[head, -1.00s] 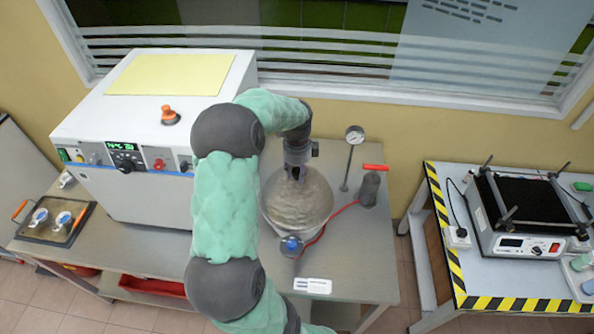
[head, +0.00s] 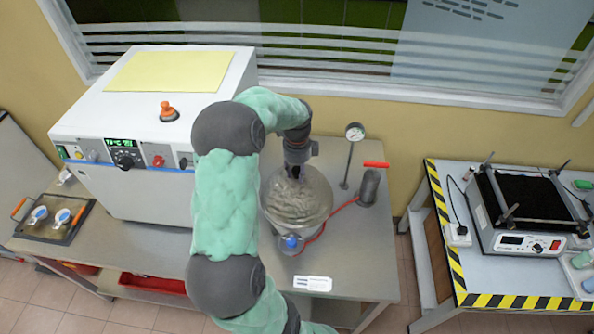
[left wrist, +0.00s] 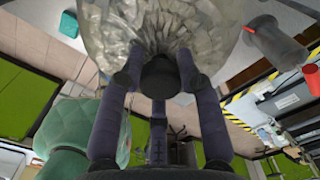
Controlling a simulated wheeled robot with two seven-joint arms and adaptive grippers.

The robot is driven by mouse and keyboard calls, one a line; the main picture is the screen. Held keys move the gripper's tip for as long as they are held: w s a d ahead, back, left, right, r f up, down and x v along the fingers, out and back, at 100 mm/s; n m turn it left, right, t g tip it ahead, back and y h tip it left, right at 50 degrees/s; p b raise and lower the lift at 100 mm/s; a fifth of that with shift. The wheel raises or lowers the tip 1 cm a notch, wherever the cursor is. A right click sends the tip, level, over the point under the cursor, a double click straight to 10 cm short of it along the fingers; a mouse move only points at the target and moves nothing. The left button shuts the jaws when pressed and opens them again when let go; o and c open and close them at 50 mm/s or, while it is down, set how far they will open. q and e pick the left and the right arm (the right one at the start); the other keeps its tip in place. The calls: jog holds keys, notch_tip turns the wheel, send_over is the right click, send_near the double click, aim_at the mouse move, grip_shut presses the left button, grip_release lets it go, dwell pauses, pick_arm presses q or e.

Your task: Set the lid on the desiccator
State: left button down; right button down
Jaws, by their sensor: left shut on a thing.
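The desiccator lid (head: 297,205) is a clear, wavy glass dome over the middle right of the left-hand bench. My left gripper (head: 296,173) points down at its top and is shut on its knob. In the left wrist view the gripper fingers (left wrist: 160,80) close around a dark knob, with the glass lid (left wrist: 120,30) spreading beyond them. The desiccator base is mostly hidden under the lid, so I cannot tell whether the rims touch. A blue-topped fitting (head: 291,243) shows at its front, beside a red hose. My right gripper is not in view.
A white oven (head: 160,130) stands left of the lid. A gauge on a stand (head: 354,133) and a grey cylinder with a red handle (head: 369,188) stand close right. A white label card (head: 312,284) lies in front. A tray with dishes (head: 72,226) is far left.

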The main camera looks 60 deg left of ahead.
pick_arm(q)
jog(key=shift+f, duration=0.2)
jog(key=c, duration=0.9)
grip_release()
jog(key=shift+o, duration=0.7)
